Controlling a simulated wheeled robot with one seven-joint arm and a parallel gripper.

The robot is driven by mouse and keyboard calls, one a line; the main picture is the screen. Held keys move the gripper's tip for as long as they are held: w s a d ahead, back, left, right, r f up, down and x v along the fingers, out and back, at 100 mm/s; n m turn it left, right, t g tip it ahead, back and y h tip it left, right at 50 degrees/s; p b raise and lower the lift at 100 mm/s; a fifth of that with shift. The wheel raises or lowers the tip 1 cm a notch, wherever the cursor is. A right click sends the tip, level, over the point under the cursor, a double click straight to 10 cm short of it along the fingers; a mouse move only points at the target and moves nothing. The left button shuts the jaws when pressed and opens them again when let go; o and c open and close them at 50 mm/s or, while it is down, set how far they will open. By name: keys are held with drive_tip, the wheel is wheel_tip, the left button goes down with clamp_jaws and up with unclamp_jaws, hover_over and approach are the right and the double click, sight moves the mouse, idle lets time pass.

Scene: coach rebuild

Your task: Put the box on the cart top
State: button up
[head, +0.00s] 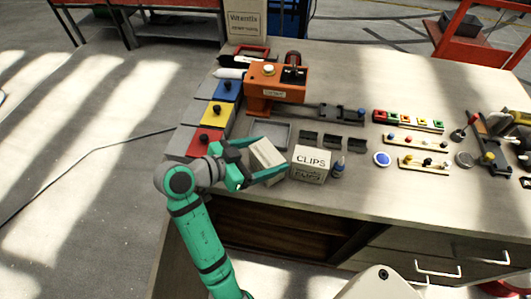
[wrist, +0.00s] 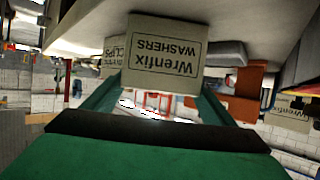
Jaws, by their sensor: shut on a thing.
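A pale cardboard box (head: 264,153) is between the fingers of my gripper (head: 268,162), at the front edge of the workbench. In the wrist view the same box (wrist: 165,55) reads "Wrenfix WASHERS" upside down, with a green finger on each side. My gripper (wrist: 160,105) is shut on it. I cannot tell whether the box still touches the bench top. An orange-red cart (head: 468,45) stands beyond the bench at the upper right, with a dark box-like thing (head: 462,24) on it. Part of the cart is cut off by the frame edge.
A CLIPS box (head: 311,164) and a small blue bottle (head: 338,167) stand just right of the held box. A grey tray (head: 269,134), an orange device (head: 277,83), small black bins (head: 331,141) and colored part strips (head: 407,121) crowd the bench (head: 365,195). Open floor lies left.

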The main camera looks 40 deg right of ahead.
drive_tip(key=shift+s, duration=0.1)
drive_tip(key=o, duration=1.4)
drive_tip(key=shift+f, duration=0.15)
drive_tip(key=shift+a+r, duration=0.25)
drive_tip(key=v, duration=1.1)
drive_tip(key=shift+a, duration=0.25)
